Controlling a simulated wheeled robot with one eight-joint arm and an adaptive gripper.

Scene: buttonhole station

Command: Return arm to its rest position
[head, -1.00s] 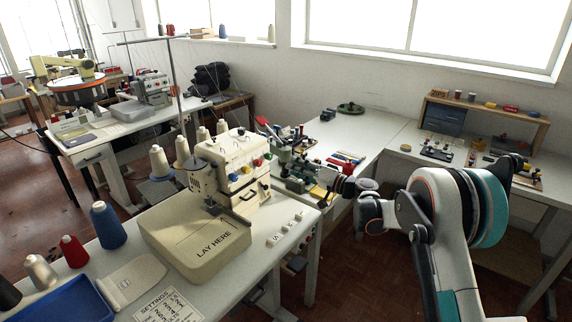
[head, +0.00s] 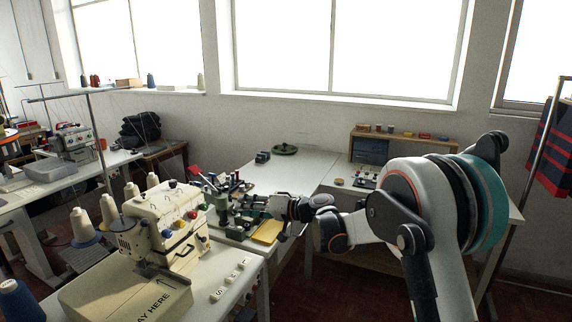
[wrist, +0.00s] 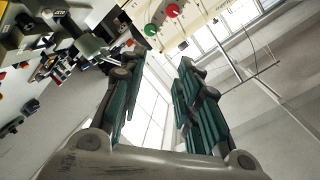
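My arm comes in from the lower right of the head view, bends at a white and teal elbow and reaches left. My gripper (wrist: 158,72) shows in the wrist view as two teal fingers standing well apart, with nothing between them. In the head view the gripper is at the end of the arm, over the cluttered end of the white bench, and its fingertips are hard to tell from the tools behind. The cream sewing machine (head: 163,225) stands left of it, with red, green and blue knobs.
A yellow block (head: 267,232) and several small tools lie close by the gripper. A wooden shelf (head: 405,141) stands on the back table at right. Thread cones (head: 82,226) stand behind the machine. A rack with a dark striped cloth (head: 556,150) is at far right.

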